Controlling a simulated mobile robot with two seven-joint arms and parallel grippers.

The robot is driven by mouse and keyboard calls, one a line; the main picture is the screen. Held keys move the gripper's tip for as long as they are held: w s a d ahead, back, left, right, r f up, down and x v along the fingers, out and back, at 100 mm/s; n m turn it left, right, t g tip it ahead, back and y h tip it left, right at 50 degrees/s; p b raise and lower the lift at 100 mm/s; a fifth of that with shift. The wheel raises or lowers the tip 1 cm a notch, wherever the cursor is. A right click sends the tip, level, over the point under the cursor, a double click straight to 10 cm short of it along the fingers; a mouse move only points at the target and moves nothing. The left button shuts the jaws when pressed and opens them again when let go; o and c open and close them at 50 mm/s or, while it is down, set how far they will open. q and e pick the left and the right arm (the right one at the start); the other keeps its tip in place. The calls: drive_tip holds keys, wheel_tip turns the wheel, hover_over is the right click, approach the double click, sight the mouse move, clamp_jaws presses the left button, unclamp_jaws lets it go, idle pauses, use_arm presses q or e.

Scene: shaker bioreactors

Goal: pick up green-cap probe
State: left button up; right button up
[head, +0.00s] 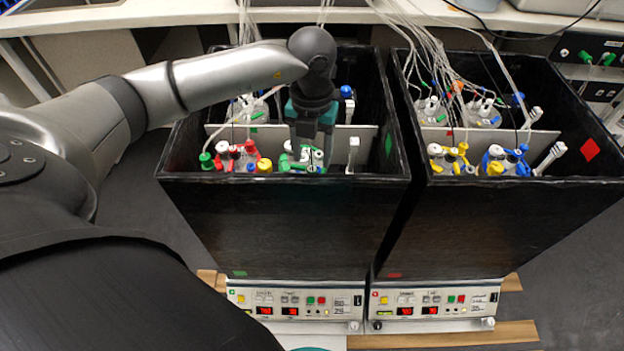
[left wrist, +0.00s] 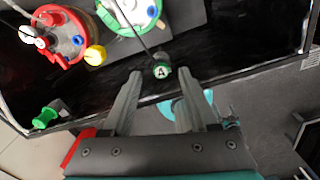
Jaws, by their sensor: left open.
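In the head view my left gripper (head: 308,150) points down into the left black box (head: 270,230), in front of a green-capped bottle (head: 287,163). The arm and gripper hide the marked cap there. My right gripper is not in view.
A red-capped bottle (head: 236,156) and a separate green cap (head: 206,160) are left of the gripper. A white probe (head: 352,152) stands to its right. The right black box (head: 500,225) holds yellow- and blue-capped bottles. Cables run down from the back bench.

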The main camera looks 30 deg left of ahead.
sight(312, 168)
use_arm(q)
drive_tip(key=f, duration=0.2)
drive_tip(key=f+b, duration=0.1)
drive_tip(key=f, duration=0.1)
drive_tip(key=shift+s+d+f, duration=0.1)
drive_tip(key=shift+s+f, duration=0.1)
drive_tip(key=shift+f, duration=0.05)
clamp_jaws()
